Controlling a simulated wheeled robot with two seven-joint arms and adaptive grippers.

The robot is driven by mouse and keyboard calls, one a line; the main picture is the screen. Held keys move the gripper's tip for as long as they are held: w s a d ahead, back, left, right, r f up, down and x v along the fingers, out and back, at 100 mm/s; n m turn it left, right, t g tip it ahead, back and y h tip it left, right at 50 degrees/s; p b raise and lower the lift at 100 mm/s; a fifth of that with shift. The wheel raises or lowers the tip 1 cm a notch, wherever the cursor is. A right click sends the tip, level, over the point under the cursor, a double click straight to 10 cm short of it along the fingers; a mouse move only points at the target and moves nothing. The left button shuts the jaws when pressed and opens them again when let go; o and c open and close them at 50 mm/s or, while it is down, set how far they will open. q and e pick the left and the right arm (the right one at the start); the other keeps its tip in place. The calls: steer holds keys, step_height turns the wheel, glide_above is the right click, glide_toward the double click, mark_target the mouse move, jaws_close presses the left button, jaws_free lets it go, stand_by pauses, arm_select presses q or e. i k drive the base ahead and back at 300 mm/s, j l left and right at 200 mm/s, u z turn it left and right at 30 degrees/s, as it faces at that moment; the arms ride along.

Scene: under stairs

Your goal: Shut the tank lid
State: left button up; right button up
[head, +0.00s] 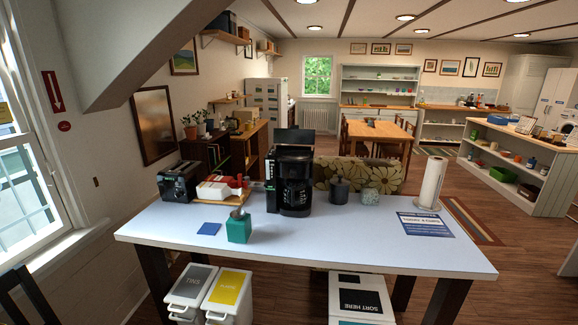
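A black coffee maker (292,185) stands on the white table, left of the table's middle, with a dark glass carafe (296,195) in its front. Its tank lid (295,137) is a dark flat panel standing raised above the top of the machine, so the lid is open. The inside of the tank is hidden from this angle. Neither of my grippers shows in the head view.
On the white table (330,240), a black toaster (177,183) and red-and-white items (220,187) stand left of the machine. A teal container (239,228) is in front. Canisters (339,191), a paper towel roll (431,183) and a sign (425,224) are right. The front middle is clear.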

mark_target(294, 135)
steer(key=i+l, duration=0.45)
steer(key=i, duration=0.15)
steer(key=i+l, duration=0.4)
steer(key=i, duration=0.25)
steer(key=z, duration=1.9)
steer(key=l, duration=0.15)
steer(key=z, duration=0.05)
